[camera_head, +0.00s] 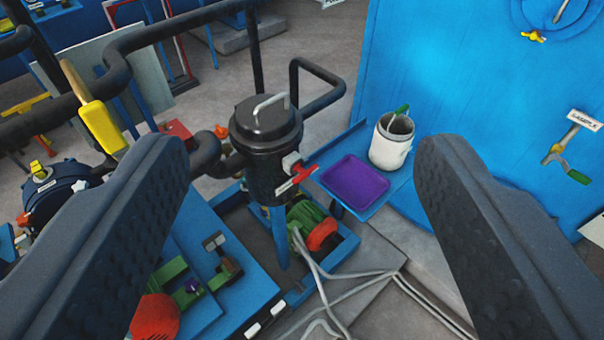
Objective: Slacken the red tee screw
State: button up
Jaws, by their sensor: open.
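The red tee screw (298,179) shows as a small red T-shaped handle on the right side of a black lidded vessel (268,150). A pale fitting and a small white label sit beside it on the vessel wall. My gripper (302,155) is open and empty, with one dark finger on each side of the picture. The vessel and the screw appear between the fingers, farther away from the camera and not touched. Nothing hides the screw's handle; its threaded part cannot be made out.
Thick black pipes run behind and left of the vessel. A blue shelf at right carries a purple tray (355,181) and a white pot (391,142). A blue wall (450,80) stands at right. A yellow-handled lever (97,118) rises at left. Grey cables (340,295) lie below.

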aim_at(298, 168)
jog(key=k, duration=1.1)
jog(key=z, duration=0.6)
jog(key=i, duration=1.1)
jog(key=z, duration=0.2)
